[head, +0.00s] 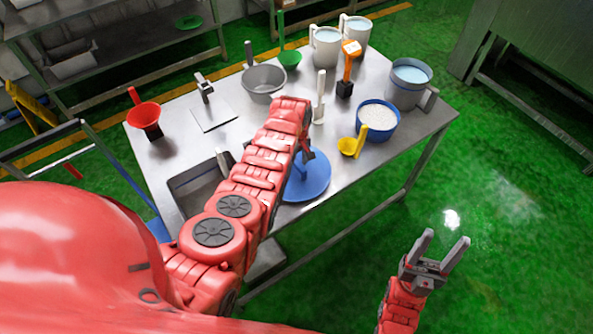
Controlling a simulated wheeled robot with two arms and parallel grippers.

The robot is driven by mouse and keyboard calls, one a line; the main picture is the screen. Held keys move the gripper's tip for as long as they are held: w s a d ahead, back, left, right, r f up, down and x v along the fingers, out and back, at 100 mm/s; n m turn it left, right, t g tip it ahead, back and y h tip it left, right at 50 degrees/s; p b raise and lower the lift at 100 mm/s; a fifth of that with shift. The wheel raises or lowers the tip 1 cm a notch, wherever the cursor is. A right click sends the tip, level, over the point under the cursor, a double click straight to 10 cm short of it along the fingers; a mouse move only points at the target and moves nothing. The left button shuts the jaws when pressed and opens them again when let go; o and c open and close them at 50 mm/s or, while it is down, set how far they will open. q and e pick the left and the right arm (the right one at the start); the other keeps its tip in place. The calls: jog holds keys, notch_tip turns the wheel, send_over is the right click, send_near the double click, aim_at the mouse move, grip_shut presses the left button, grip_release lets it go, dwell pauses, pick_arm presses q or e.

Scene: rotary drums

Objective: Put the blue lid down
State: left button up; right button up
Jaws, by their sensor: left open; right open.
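The blue lid (313,184) is a round disc lying at the near edge of the steel table (255,140). My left arm covers part of it. My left gripper (306,150) is above the lid, by its upright blue handle, and mostly hidden behind the end of my arm. It is open, and I cannot tell whether it touches the handle. My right gripper (445,250) is open and empty, off the table over the green floor at the lower right.
Right of the lid are a yellow scoop (350,147) and a blue-rimmed bowl (378,122) of white material. A sink (195,187) lies left of the lid.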

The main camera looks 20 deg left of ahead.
pick_arm(q)
grip_shut()
dwell(1.4)
